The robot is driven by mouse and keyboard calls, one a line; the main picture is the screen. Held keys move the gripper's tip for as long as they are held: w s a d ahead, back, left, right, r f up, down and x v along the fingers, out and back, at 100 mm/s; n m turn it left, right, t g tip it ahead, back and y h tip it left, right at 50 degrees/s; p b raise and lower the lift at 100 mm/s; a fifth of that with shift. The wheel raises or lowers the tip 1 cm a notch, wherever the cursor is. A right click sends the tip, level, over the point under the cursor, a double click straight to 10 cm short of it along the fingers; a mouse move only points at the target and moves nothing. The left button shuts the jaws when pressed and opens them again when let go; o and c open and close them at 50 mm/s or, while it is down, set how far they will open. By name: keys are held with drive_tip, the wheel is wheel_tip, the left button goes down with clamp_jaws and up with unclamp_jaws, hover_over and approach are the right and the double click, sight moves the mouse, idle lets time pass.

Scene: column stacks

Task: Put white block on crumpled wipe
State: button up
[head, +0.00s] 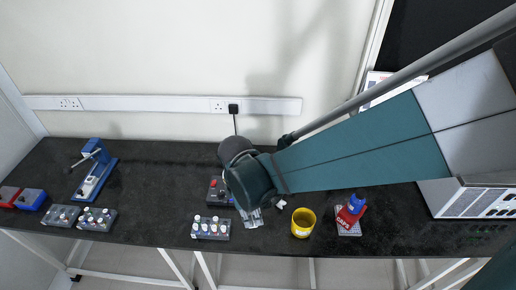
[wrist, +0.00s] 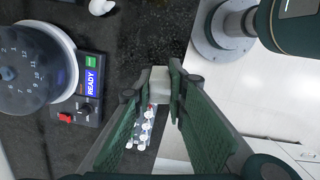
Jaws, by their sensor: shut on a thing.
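The white block (wrist: 159,84) is between the fingertips of my gripper (wrist: 160,92) in the wrist view. The fingers are shut on its sides and it appears held above the dark bench. In the head view my gripper (head: 252,217) is near the bench's front middle, partly behind my arm, and I cannot make out the block there. The crumpled wipe (head: 281,204) seems to be the small white thing on the bench, right of my gripper. In the wrist view a white piece of it (wrist: 101,6) shows at the top edge, apart from the block.
A device with a READY display (wrist: 90,82) stands beside my gripper. A rack of white-capped vials (head: 210,228) is to its left. A yellow cup (head: 303,224) and a blue-and-red bottle (head: 350,211) stand to the right. The bench's front edge is close.

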drive_tip(key=shift+w+d+r+p, duration=0.3)
drive_tip(key=shift+w+d, duration=0.05)
drive_tip(key=shift+w, duration=0.35)
wheel_tip(320, 180, up, 4)
drive_tip(key=m+p, duration=0.2)
drive_tip(key=p, duration=0.3)
hover_over(280, 205)
drive_tip(key=shift+w+d+f, duration=0.15)
drive_tip(key=shift+w+d, duration=0.05)
drive_tip(key=shift+w, duration=0.55)
drive_tip(key=shift+f+b, duration=0.4)
drive_tip(key=shift+f, duration=2.55)
drive_tip(key=shift+f, duration=2.05)
